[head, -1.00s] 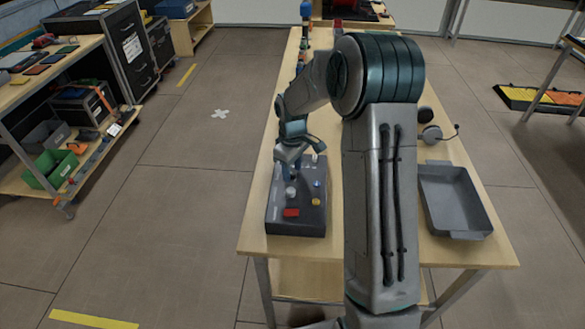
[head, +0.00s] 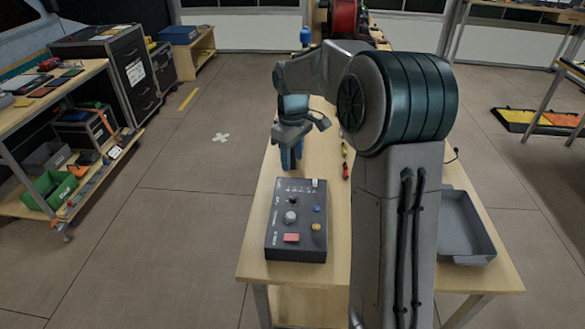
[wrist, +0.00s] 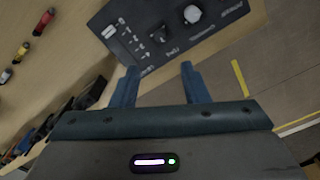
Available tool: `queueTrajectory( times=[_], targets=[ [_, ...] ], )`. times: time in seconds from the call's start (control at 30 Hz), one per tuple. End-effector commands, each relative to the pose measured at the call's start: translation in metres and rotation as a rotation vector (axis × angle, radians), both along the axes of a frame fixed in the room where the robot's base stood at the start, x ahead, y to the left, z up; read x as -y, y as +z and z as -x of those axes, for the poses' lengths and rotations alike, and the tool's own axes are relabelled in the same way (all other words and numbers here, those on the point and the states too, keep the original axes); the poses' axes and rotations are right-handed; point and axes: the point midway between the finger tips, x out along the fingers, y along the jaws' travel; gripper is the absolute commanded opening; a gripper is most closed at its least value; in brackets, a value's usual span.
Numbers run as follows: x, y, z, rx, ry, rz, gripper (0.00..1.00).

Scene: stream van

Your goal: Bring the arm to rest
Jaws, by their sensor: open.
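My gripper (head: 291,158) hangs fingers-down over the table, just beyond the far edge of a dark control box in the head view. Its two blue fingers (wrist: 158,88) are apart with nothing between them in the wrist view. The control box (head: 270,243) has a white knob, a red button, a yellow button, a blue button and a small switch. Part of the same box also shows at the top of the wrist view (wrist: 150,18). My arm is bent and hides the middle right of the table.
The wooden table (head: 256,270) carries a grey tray (head: 468,225) at the right, partly behind my arm. Small red and yellow items (head: 345,165) lie past the box. A shelf cart (head: 30,205) stands at the far left, with open floor between it and the table.

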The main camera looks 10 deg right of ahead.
Motion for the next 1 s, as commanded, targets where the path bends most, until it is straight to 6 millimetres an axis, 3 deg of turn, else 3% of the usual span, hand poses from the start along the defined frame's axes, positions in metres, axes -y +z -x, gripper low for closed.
queueTrajectory(
  times=[0.4, 0.53, 0.67, 1.0],
  targets=[
    [0.0, 0.005, 0.001, 0.001, -0.001, 0.001, 0.41],
    [-0.002, 0.012, 0.012, 0.012, -0.027, 0.009, 0.41],
    [-0.004, 0.026, 0.042, 0.042, -0.102, 0.027, 0.41],
    [-0.004, 0.045, 0.152, 0.144, -0.39, 0.024, 0.41]
  ],
)
